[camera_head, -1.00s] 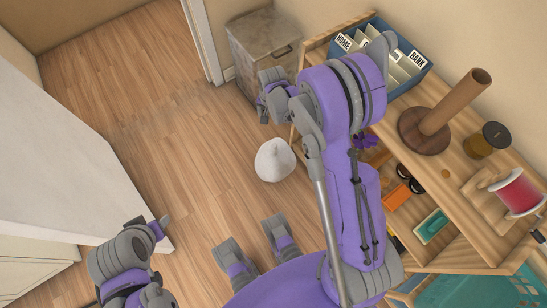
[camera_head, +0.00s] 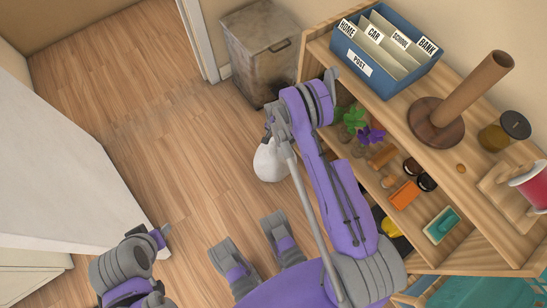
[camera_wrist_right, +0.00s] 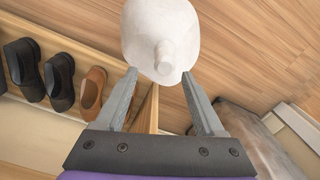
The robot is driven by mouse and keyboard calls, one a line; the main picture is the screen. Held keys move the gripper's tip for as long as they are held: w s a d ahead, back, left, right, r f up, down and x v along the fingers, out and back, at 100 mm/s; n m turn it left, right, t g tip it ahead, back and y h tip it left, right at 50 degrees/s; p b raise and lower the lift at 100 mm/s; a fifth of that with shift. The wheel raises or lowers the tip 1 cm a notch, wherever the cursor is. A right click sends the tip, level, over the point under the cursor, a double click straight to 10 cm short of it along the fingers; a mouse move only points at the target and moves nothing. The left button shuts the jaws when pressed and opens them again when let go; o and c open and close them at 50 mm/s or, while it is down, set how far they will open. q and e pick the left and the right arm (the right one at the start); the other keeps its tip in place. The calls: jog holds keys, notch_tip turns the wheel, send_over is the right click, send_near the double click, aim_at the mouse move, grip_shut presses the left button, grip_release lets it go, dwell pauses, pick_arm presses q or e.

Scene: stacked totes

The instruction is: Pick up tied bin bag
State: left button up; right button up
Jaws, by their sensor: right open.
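The tied bin bag (camera_head: 271,161) is white and rounded and sits on the wooden floor beside the shelf unit. In the right wrist view the bag (camera_wrist_right: 160,30) shows from above, with its knotted top (camera_wrist_right: 164,56) pointing toward the camera. My right gripper (camera_wrist_right: 160,78) is open, its two fingers on either side of the knot's line and nothing held between them. In the head view my right arm hides part of the bag, and the right fingertips are hard to make out. My left gripper (camera_head: 163,238) is low at the left, away from the bag; its jaw state is unclear.
A wooden shelf unit (camera_head: 480,225) stands along the right, with a blue file box (camera_head: 358,68) and a paper-roll stand (camera_head: 436,124) on top. A grey lidded bin (camera_head: 255,70) stands behind the bag. Shoes (camera_wrist_right: 60,80) sit on a low shelf. The floor to the left is clear.

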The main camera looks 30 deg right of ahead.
aim_at(274, 143)
jog(key=f, duration=0.4)
jog(key=shift+w+a+f+b, duration=0.2)
jog(key=shift+a+f+b, duration=0.15)
jog(key=shift+b, duration=0.05)
grip_shut()
jog(key=shift+r, duration=0.1)
dwell(0.9)
